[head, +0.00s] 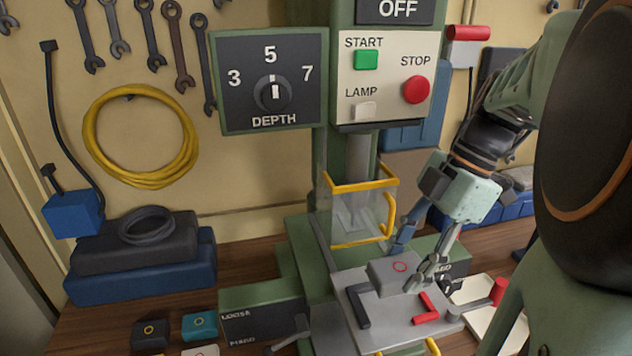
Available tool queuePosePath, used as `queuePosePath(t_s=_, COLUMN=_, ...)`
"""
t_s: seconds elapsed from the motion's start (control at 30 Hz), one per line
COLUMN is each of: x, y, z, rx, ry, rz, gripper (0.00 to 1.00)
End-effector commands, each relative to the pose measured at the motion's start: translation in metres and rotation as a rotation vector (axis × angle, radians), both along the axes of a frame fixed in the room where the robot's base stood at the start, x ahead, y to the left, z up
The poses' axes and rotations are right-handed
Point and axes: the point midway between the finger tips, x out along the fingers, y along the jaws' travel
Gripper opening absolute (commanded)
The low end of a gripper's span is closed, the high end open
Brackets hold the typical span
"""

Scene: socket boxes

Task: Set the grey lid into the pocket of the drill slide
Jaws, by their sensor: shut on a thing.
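The grey lid (384,274), a small block with a red ring on its top, is between the fingers of my gripper (405,268), which is shut on it. One finger is on its far side and one on its near right side. The drill slide (385,336) is a light grey plate below, with a black L-shaped corner piece (360,308) at left and a red one (427,309) at right. The lid appears over the area between these corners. I cannot tell whether it touches the plate, and the pocket's floor is hidden.
A clear guard with a yellow frame (362,187) stands just behind the lid. A red-knobbed handle (497,291) is at the slide's right. A green box (262,314) stands left, beside a black block (151,334) and a teal block (199,325).

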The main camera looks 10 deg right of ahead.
Motion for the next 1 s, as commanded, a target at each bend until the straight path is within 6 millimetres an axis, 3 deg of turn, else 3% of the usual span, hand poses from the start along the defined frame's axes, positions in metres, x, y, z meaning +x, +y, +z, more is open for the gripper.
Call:
queuePosePath(t_s=0.6, x=0.0, y=0.0, z=-0.056, rx=0.001, ry=0.0, rz=0.0, gripper=0.18)
queuePosePath(t_s=1.0, x=0.0, y=0.0, z=-0.067, rx=0.0, ry=0.001, rz=0.0, gripper=0.18)
